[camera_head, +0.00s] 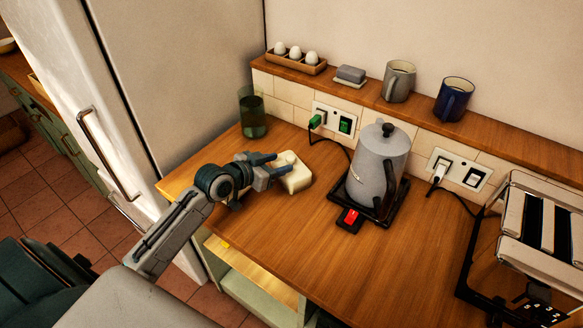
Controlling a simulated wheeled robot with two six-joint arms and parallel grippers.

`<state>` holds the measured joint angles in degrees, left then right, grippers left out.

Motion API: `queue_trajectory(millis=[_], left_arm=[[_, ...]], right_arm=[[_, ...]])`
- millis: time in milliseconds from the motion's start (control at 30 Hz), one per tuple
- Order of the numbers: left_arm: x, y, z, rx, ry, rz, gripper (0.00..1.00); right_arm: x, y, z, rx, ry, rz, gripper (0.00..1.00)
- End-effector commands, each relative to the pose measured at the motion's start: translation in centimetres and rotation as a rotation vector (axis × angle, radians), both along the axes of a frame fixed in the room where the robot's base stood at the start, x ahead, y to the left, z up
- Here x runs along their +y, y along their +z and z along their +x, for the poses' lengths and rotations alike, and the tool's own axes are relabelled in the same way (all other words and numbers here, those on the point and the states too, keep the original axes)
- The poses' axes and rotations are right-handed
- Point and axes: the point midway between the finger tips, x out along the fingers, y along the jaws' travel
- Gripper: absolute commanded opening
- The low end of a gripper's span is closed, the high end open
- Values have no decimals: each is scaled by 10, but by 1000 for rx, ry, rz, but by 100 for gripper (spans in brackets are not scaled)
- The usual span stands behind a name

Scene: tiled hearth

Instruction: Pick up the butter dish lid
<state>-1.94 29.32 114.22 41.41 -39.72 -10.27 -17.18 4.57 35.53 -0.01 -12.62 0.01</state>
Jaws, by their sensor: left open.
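The cream butter dish (297,182) stands on the wooden counter, left of the kettle. Its cream lid (289,158) with a small raised knob appears to sit on top; the seam between lid and base is too small to make out. My left gripper (281,163) is open, its two dark fingers reaching from the left to the lid's near left side. Whether the fingers touch the lid I cannot tell. The fingers hide part of the dish's left side. My right gripper is not in view.
A grey kettle (378,165) stands on a black base right of the dish. A shelf (425,108) holds eggs, a small grey block and two mugs. A toaster (540,235) is at right. The front counter is clear.

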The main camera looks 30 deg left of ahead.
Motion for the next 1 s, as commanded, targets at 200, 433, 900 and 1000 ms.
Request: queue_trajectory(millis=[200, 433, 900, 1000], left_arm=[[-10, 3, 18, -1, 1, -7, 47], [-19, -7, 43, 0, 2, -4, 47], [-21, -10, 47, 0, 1, 0, 15], [-21, -10, 47, 0, 1, 0, 0]], right_arm=[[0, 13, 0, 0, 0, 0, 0], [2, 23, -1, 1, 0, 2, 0], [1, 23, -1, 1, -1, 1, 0], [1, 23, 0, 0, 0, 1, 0]])
